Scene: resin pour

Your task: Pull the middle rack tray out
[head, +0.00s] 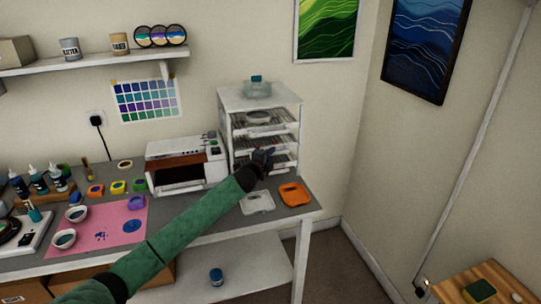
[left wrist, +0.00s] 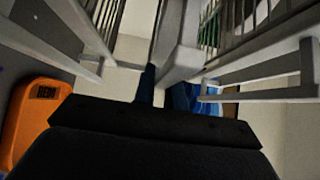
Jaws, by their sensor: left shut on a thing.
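The white rack (head: 225,120) stands on the back right of the workbench, with wire trays stacked inside. The upper tray (head: 262,130) holds a pale round piece. The middle tray (head: 283,151) is partly hidden by my gripper. My left gripper (head: 264,157) is at the rack's open front. In the left wrist view my left gripper (left wrist: 162,88) has its dark blue fingers on either side of a pale grey tray front piece (left wrist: 181,58), shut on it. How far the middle tray is out of the rack I cannot tell. My right gripper is not in view.
A glass jar (head: 257,89) with a teal lid sits on top. The bench ends just right of the orange tray.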

